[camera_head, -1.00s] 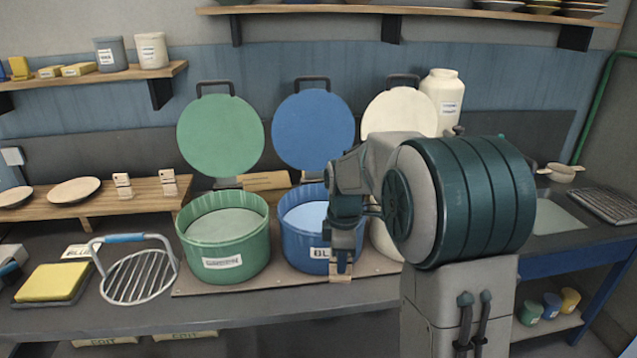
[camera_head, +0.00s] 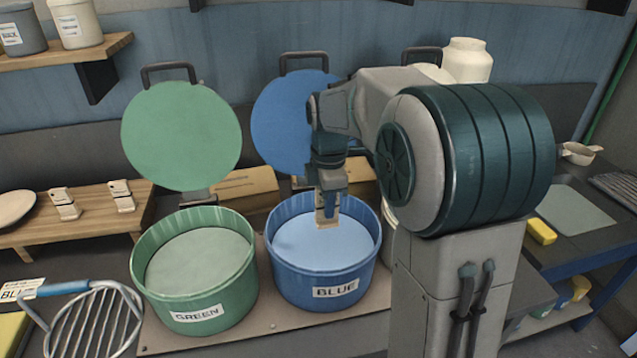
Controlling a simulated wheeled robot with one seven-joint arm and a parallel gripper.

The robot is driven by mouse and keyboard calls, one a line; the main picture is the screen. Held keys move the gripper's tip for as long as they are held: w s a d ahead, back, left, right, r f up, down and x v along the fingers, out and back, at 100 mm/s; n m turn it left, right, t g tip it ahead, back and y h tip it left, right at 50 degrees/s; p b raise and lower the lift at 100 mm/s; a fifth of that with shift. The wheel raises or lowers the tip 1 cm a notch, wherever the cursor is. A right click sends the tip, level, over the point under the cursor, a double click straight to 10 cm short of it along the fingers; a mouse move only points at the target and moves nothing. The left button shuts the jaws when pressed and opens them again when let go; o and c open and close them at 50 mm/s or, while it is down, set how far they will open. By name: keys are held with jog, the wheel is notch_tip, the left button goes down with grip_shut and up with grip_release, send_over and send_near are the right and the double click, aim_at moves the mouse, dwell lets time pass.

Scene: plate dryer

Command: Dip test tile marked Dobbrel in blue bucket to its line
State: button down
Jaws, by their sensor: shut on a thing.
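The blue bucket (camera_head: 325,270), labelled BLUE, stands open with pale blue glaze (camera_head: 325,246) inside. Its round blue lid (camera_head: 283,118) is raised behind it, partly hidden by my arm. My gripper (camera_head: 327,192) points down over the bucket's far part. It is shut on a small tan tile (camera_head: 327,210), which hangs upright above the glaze or at its surface; I cannot tell whether they touch. The tile's marking and line are too small to read. Two other light tiles, one at the left (camera_head: 64,203) and one at the right (camera_head: 121,195), stand on the wooden shelf.
The green bucket (camera_head: 195,275), labelled GREEN, stands open close to the left. A wire rack with a blue handle (camera_head: 88,325) lies at the front left. A wooden shelf (camera_head: 90,218) with a plate is at the left. My arm hides much of the right side.

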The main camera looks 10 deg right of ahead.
jog(key=shift+w+f, duration=0.1)
jog(key=shift+w, duration=0.2)
jog(key=shift+s+a+f+b, duration=0.15)
jog(key=shift+f+b, duration=0.4)
jog(key=shift+b, duration=0.05)
notch_tip(320, 180, down, 14)
jog(key=b, duration=0.9)
jog(key=shift+b, duration=0.35)
dwell(0.6)
jog(key=shift+f, duration=0.3)
dwell(0.6)
jog(key=shift+r, duration=0.15)
dwell(0.9)
jog(key=shift+r+p, duration=5.55)
jog(key=shift+r, duration=1.45)
